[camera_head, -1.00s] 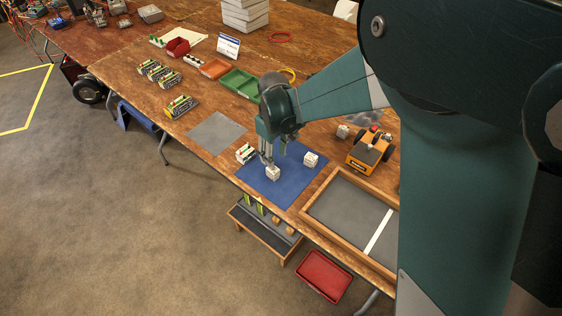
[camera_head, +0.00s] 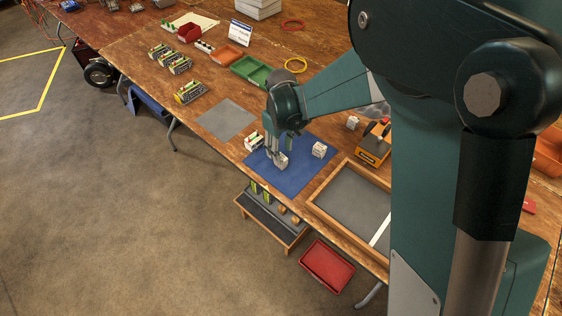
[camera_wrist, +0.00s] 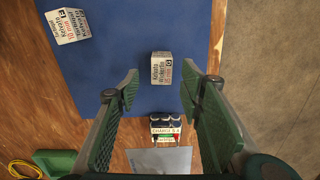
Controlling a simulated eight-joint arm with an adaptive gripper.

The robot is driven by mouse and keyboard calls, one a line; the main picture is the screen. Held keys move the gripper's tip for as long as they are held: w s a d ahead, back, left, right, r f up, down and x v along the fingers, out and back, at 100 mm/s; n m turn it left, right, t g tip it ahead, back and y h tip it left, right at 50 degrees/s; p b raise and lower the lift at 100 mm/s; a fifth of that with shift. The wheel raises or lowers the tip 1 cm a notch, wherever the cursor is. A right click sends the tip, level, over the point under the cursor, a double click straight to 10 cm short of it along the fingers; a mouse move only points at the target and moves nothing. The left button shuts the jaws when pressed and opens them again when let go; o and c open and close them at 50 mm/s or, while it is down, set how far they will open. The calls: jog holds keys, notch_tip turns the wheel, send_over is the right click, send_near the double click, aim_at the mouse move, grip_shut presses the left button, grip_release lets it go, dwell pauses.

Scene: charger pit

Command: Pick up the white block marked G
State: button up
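A white block (camera_wrist: 161,68) with black and red print stands on the blue mat; its small corner letter could be G, but I cannot read it surely. In the head view this block (camera_head: 281,161) is at my gripper (camera_head: 275,157), partly covered by the fingers. In the wrist view my gripper (camera_wrist: 160,88) is open, with one finger on each side, and the block shows between and just beyond the tips. I see no contact. A second white block (camera_wrist: 67,26) with a dark square letter mark sits on the mat too; it also shows in the head view (camera_head: 319,149).
A battery-like pack (camera_head: 253,142) stands at the left of the blue mat (camera_head: 289,183). A wood-framed tray (camera_head: 345,200) lies to the right, with an orange wheeled cart (camera_head: 373,149) behind it. A grey mat (camera_head: 226,119) is clear.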

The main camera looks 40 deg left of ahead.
jog(key=shift+s+d+f+b, duration=0.1)
jog(key=shift+f+b, duration=0.2)
jog(key=shift+f, duration=1)
jog(key=shift+s+f+b, duration=0.1)
jog(key=shift+f+b, duration=0.2)
jog(key=shift+f, duration=1)
jog(key=c, duration=1)
